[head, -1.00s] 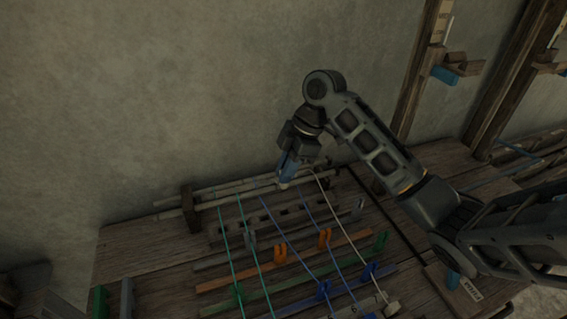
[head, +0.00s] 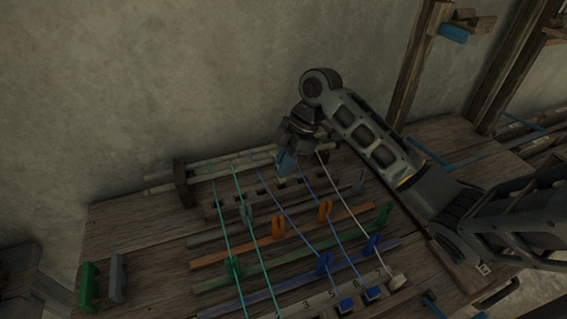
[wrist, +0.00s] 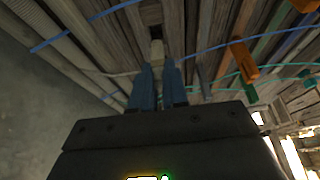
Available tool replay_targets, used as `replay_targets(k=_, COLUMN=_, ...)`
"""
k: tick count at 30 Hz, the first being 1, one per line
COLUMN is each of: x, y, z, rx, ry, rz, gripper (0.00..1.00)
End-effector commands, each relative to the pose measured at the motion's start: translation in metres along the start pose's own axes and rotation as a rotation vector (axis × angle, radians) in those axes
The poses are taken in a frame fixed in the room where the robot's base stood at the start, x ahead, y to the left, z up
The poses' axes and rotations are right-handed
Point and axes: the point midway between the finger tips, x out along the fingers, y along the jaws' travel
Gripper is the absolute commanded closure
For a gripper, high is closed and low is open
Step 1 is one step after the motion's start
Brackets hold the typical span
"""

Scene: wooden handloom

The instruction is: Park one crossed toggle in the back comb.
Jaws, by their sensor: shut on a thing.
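My gripper (head: 286,168), with blue fingers, points down over the far part of the loom and is shut on a small toggle, mostly hidden between the fingertips. In the wrist view the fingers (wrist: 158,75) nearly meet beside a pale wooden part with a dark slot, and a blue cord (wrist: 215,47) runs off to the right from near the tips. The back comb (head: 225,209), a slotted wooden bar, lies just below the gripper in the head view. Whether the toggle sits in a slot or above it, I cannot tell. Green, blue and white cords (head: 352,213) stretch toward the numbered front comb (head: 320,305).
Coloured bars with upright clips cross under the cords, including an orange clip (head: 278,227) and a blue clip (head: 325,263). Pale rods (head: 160,183) and the wall stand close behind. Green and grey blocks (head: 88,283) stand at left.

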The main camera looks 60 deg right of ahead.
Motion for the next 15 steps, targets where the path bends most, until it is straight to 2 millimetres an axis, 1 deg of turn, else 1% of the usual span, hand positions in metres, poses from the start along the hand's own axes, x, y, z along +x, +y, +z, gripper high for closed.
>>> replay_targets(k=15, x=0.025, y=0.0, z=0.011, rx=0.0, ry=0.0, rz=-0.001, gripper=1.0)
